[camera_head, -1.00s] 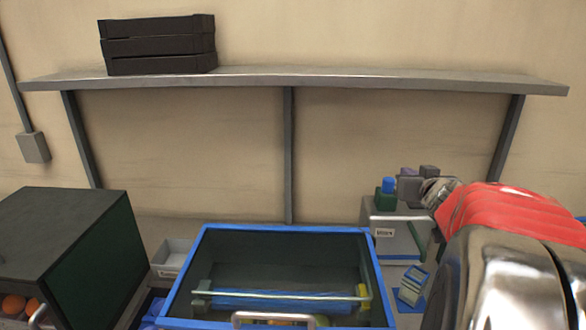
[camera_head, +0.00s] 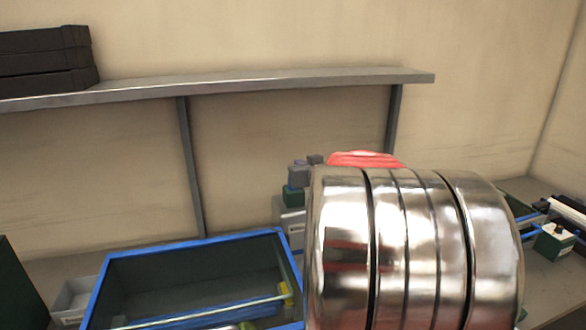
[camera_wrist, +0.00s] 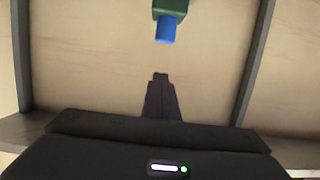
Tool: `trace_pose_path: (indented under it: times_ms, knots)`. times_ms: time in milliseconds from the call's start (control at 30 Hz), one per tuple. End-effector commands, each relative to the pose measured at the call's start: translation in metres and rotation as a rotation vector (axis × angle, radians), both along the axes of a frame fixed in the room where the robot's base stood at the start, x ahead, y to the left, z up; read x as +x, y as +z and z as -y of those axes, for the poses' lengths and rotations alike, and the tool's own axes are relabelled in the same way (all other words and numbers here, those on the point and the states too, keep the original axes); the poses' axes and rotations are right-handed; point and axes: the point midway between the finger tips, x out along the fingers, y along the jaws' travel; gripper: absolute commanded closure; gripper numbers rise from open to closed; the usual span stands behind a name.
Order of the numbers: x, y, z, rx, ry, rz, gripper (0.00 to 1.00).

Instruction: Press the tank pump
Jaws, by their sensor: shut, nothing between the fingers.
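A small green block with a blue cap, which looks like the pump, is at the top of the wrist view (camera_wrist: 166,28), with the cap pointing down in the picture. My gripper (camera_wrist: 160,77) is shut and empty below it, with a visible gap between the fingertips and the cap. In the head view, the green block (camera_head: 296,203) stands on a grey box, partly hidden by my arm, and the cap is hard to make out. The blue-rimmed tank (camera_head: 190,247) is left of the box. My gripper is hidden there.
A grey shelf (camera_head: 230,88) runs along the wall, with black crates (camera_head: 45,55) on its left. Small grey blocks (camera_head: 299,174) stand by the pump. A grey bin (camera_head: 75,298) is left of the tank. More equipment (camera_head: 555,238) stands at far right.

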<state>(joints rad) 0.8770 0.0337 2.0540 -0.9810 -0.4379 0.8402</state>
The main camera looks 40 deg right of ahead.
Motion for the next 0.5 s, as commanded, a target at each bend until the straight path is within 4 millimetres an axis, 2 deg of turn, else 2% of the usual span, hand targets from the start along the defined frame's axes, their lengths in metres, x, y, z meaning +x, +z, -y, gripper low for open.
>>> trace_pose_path:
  times_ms: [367, 500]
  knots:
    - [0.038, -0.012, 0.019, 0.001, 0.002, -0.002, 1.0]
    - [0.036, -0.031, 0.018, 0.002, 0.002, -0.001, 1.0]
